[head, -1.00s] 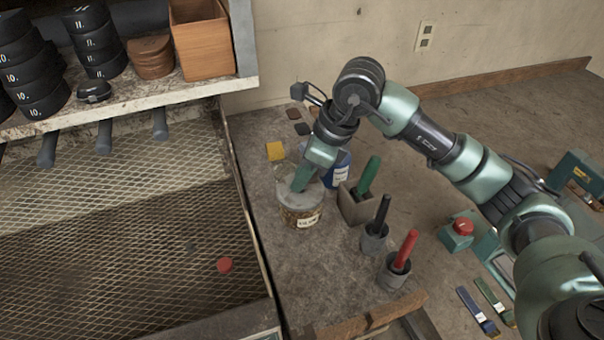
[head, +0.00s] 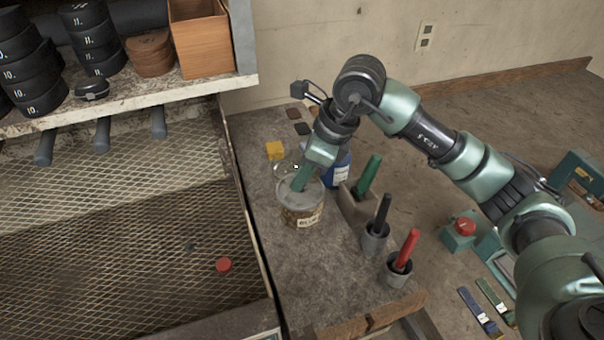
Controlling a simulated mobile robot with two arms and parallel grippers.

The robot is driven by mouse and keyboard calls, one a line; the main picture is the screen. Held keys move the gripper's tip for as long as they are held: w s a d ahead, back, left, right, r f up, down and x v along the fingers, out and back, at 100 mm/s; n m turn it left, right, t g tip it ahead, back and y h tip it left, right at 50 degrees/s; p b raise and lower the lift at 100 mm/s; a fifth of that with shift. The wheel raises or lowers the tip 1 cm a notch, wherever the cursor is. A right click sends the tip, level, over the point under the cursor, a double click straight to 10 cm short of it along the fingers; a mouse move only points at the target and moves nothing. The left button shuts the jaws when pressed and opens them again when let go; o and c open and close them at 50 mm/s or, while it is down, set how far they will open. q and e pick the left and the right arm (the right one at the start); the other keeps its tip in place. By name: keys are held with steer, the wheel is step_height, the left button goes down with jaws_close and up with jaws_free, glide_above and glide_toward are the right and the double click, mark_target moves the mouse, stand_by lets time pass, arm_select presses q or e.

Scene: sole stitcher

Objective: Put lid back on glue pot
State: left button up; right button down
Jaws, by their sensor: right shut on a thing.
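The glue pot (head: 303,216), a round amber-brown jar with a pale label, stands upright on the bench right of the mesh tray. A grey round lid (head: 314,190) shows at its top, level or nearly so. My right gripper (head: 300,184) reaches down from above, its green fingers shut on the lid at its middle. The fingers hide part of the lid, and I cannot tell whether it is fully seated on the rim. My left gripper is not in view.
A green-handled tool (head: 368,174) in a block, a black-handled tool (head: 383,208) and a red-handled tool (head: 407,249) in cups stand to the right. A red cap (head: 223,265) lies on the mesh tray (head: 120,250).

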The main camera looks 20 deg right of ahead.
stand_by(0.3)
steer(key=c, duration=0.7)
jaws_free()
steer(key=shift+o, duration=0.2)
steer(key=shift+r+p, duration=1.85)
steer(key=shift+r, duration=1.65)
jaws_close()
